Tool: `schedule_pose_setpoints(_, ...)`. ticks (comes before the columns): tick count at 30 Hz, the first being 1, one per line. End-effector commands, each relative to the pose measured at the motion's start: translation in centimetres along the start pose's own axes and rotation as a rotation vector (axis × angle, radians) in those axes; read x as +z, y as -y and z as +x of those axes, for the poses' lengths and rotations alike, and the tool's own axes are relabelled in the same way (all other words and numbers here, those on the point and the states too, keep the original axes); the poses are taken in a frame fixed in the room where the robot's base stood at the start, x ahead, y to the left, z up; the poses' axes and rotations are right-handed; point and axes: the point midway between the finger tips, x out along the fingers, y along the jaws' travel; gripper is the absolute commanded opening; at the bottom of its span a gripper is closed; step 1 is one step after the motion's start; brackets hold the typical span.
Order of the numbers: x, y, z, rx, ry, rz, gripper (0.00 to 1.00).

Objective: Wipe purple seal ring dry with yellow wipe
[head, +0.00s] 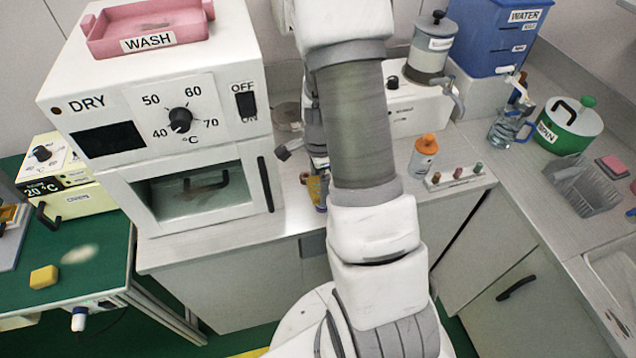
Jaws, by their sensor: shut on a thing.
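I cannot make out the purple seal ring in the head view. A small yellow block (44,277) lies on the green bench mat (60,225) at the lower left; I cannot tell whether it is the yellow wipe. My own arm stands upright through the middle of the view and runs out at the top edge. My gripper's fingertips do not show, and whatever they hold is hidden. Some dark parts show at the arm's left edge, too covered to name.
A white dryer (180,120) carries a pink WASH tray (145,28). An orange-capped bottle (424,155) and a small peg rack (460,178) stand right of my arm.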

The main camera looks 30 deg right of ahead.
Motion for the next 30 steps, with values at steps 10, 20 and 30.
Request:
schedule_pose_setpoints(10, -0.5, 0.2, -1.6, -0.001, 0.000, -0.001, 0.48)
schedule_pose_setpoints(20, -0.8, 0.3, -2.5, -0.001, 0.000, -0.003, 0.48)
schedule_pose_setpoints(30, -0.8, 0.3, -2.5, 0.000, 0.000, -0.004, 0.48)
